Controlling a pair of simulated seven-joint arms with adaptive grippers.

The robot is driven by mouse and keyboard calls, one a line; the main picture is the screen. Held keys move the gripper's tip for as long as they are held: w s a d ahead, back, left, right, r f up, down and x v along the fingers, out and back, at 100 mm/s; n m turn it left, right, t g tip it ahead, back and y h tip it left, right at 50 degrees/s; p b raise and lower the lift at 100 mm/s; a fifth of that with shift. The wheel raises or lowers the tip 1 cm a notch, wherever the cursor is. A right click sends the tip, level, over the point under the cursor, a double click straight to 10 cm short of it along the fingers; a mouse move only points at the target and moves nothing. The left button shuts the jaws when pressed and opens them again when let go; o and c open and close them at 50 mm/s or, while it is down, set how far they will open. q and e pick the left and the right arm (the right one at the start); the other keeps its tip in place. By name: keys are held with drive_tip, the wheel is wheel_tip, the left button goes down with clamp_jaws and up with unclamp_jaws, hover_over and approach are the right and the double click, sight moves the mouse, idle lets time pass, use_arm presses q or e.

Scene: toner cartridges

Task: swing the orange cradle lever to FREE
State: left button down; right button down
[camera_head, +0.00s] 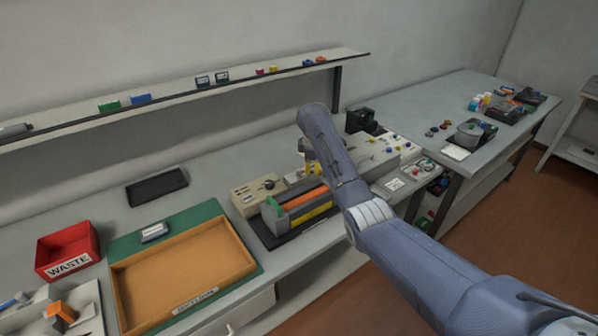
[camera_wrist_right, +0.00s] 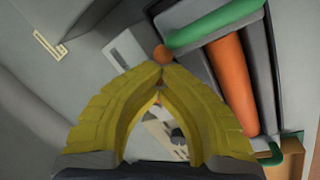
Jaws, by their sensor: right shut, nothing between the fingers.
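The cradle (camera_head: 272,222) stands on the bench in the middle of the head view, with a long orange roller (camera_head: 301,199) in it. The roller (camera_wrist_right: 231,85) also shows in the right wrist view. A small orange ball (camera_wrist_right: 162,53), which looks like the lever's knob, is just beyond the yellow fingertips of my right gripper (camera_wrist_right: 160,68). I cannot tell whether they touch. The gripper is shut and empty, its fingertips together. In the head view my right gripper (camera_head: 311,168) is partly hidden by my arm. The lever's arm and any FREE marking cannot be made out. My left gripper is out of view.
A beige box with a black knob (camera_head: 258,190) stands behind the cradle. A wooden tray (camera_head: 150,327) on a green mat (camera_head: 205,212) and a red WASTE bin (camera_head: 67,250) are to the left. A grey panel with coloured buttons (camera_head: 385,152) is to the right.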

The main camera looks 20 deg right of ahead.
drive_tip(key=shift+s+d+f, duration=0.2)
drive_tip(key=shift+d+f, duration=0.2)
drive_tip(key=shift+d, duration=0.05)
drive_tip(key=c, duration=1.6)
unclamp_jaws()
drive_tip(key=shift+d, duration=0.2)
drive_tip(key=shift+c, duration=0.2)
drive_tip(key=shift+o, duration=0.3)
drive_tip(key=shift+w+a+r, duration=0.1)
drive_tip(key=shift+a+r, duration=0.15)
drive_tip(key=shift+a, duration=0.05)
drive_tip(key=shift+a+r, duration=0.1)
drive_tip(key=shift+r, duration=0.1)
wheel_tip(320, 180, up, 11)
drive_tip(key=s, duration=0.2)
drive_tip(key=shift+a, duration=0.25)
drive_tip(key=shift+s+r, duration=0.1)
